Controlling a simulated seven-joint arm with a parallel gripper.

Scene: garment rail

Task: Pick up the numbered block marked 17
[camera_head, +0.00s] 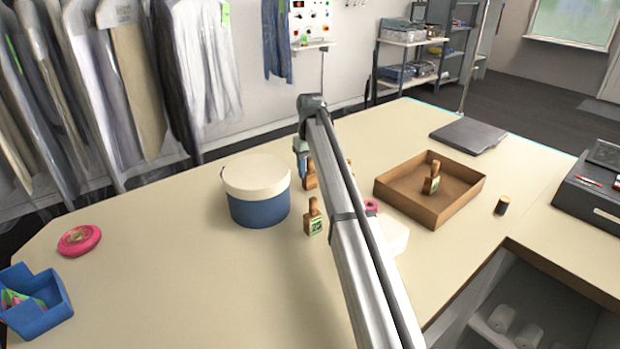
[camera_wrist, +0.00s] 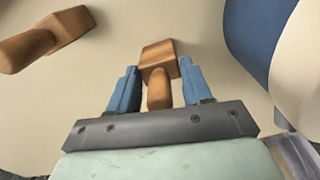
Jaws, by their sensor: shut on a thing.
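My gripper (camera_wrist: 159,84) has its two blue fingers on either side of the handle of a wooden block (camera_wrist: 160,58) and is shut on it. In the head view, this block (camera_head: 310,178) shows below my gripper (camera_head: 301,150), right of the tub. No number can be read on it in either view, and I cannot tell whether it is clear of the table. Another wooden block marked 25 (camera_head: 314,222) stands upright nearer the camera. A third block (camera_head: 432,179) with a green label stands in the brown tray. Another wooden block (camera_wrist: 45,40) is at the left in the wrist view.
A blue tub with a cream lid (camera_head: 257,200) stands close left of my gripper. The brown tray (camera_head: 445,214) is to the right, with a small dark cylinder (camera_head: 502,205) beyond. A white object (camera_head: 393,237) is partly behind my arm.

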